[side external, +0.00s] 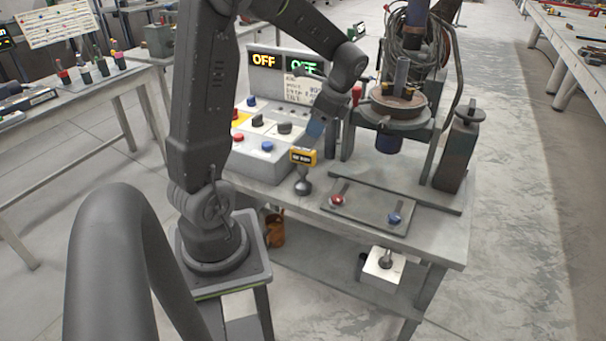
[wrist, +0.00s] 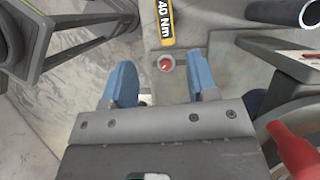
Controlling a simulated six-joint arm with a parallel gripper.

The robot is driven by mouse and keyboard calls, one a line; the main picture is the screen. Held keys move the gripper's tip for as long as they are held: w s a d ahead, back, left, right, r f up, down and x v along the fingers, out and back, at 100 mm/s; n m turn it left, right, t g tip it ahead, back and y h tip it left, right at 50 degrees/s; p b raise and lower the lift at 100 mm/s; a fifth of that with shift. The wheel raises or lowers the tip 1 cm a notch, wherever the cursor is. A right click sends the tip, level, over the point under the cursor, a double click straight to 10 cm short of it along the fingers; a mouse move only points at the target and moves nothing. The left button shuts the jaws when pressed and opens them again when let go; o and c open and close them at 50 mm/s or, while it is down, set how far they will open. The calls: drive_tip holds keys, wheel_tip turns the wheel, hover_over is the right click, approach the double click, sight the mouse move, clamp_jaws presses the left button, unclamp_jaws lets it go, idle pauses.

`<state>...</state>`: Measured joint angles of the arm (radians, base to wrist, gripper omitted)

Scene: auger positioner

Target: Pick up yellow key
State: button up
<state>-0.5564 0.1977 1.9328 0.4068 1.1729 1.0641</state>
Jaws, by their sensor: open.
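No plain yellow key shape stands out. A yellow piece marked like "40 Nm" (side external: 303,156) is at the front of the bench, just above a dark round knob (side external: 303,187). In the wrist view a long yellow piece (wrist: 166,22) with "40 Nm" lies at the top, beyond the fingertips; whether it is the same piece is unclear. My gripper (side external: 316,128) points down over the bench, a little above and right of the yellow piece. In the wrist view its blue fingers (wrist: 161,80) are apart with nothing held between them.
A control box (side external: 262,165) with buttons and "OFF" displays is left of the gripper. A flat plate (side external: 367,212) with red and blue knobs lies to the right. A drill-like machine (side external: 392,110) stands behind. A red-capped knob (wrist: 166,63) shows between the fingers in the wrist view.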

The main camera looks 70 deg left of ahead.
sight(306, 149)
drive_tip(key=x, duration=0.6)
drive_tip(key=shift+f, duration=0.25)
drive_tip(key=shift+w+a+x, duration=0.1)
drive_tip(key=shift+a+x, duration=0.05)
drive_tip(key=shift+x, duration=1.2)
drive_tip(key=shift+w+a+x, duration=0.15)
drive_tip(key=shift+x, duration=1.15)
clamp_jaws()
